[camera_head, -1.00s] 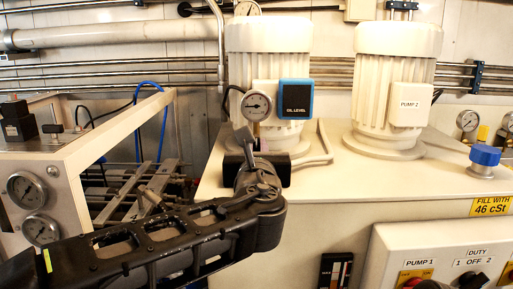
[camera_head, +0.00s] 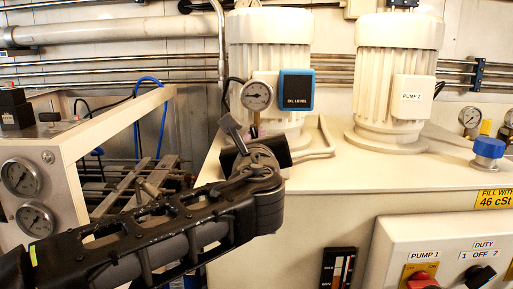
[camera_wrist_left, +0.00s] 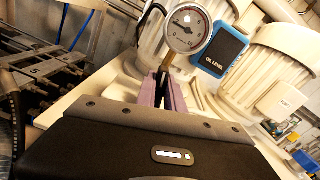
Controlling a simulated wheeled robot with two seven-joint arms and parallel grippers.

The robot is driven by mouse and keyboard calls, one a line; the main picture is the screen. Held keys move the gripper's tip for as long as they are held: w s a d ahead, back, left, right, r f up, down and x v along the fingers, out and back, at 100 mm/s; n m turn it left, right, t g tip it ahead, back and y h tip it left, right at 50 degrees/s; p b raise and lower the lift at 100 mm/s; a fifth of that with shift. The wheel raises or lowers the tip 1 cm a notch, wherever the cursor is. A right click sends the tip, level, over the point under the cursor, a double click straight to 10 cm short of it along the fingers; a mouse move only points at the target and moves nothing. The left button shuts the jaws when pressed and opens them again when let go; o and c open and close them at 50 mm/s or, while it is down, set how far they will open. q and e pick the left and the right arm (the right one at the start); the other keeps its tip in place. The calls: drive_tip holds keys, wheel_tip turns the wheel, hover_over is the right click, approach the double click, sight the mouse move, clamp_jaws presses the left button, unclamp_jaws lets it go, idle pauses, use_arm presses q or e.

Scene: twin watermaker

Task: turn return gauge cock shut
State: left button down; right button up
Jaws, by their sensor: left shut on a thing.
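The gauge (camera_head: 257,95) is a round white dial on a short brass stem, in front of the left pump motor. It also shows large in the left wrist view (camera_wrist_left: 185,30), where its stem (camera_wrist_left: 168,60) runs down between my fingertips. My left gripper (camera_head: 256,132) is just below the dial; in the left wrist view its pale purple fingers (camera_wrist_left: 168,88) are close together around the foot of the stem. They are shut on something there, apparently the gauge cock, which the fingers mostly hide. The cock handle's angle cannot be made out. My right gripper is not in view.
A blue OIL LEVEL box (camera_head: 296,90) stands close right of the gauge. Pump motors (camera_head: 398,75) rise behind on the cream tank top (camera_head: 350,170). A frame with two gauges (camera_head: 35,220) is at left. The PUMP 1 switch panel (camera_head: 420,230) is at lower right.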

use_arm(q)
drive_tip(key=n+b, duration=0.7)
drive_tip(key=shift+a+f, duration=0.2)
drive_tip(key=shift+f, duration=0.2)
drive_tip(key=n+b, duration=0.3)
drive_tip(key=n, duration=0.1)
drive_tip(key=shift+a+f+n, duration=0.1)
drive_tip(key=shift+n, duration=0.2)
drive_tip(key=shift+n+b, duration=1.05)
drive_tip(key=shift+n, duration=0.65)
drive_tip(key=c, duration=1.4)
unclamp_jaws()
drive_tip(key=shift+c, duration=0.2)
drive_tip(key=shift+s, duration=0.15)
drive_tip(key=s+b, duration=0.1)
drive_tip(key=s, duration=0.6)
drive_tip(key=shift+s+b, duration=0.3)
drive_tip(key=shift+b, duration=0.1)
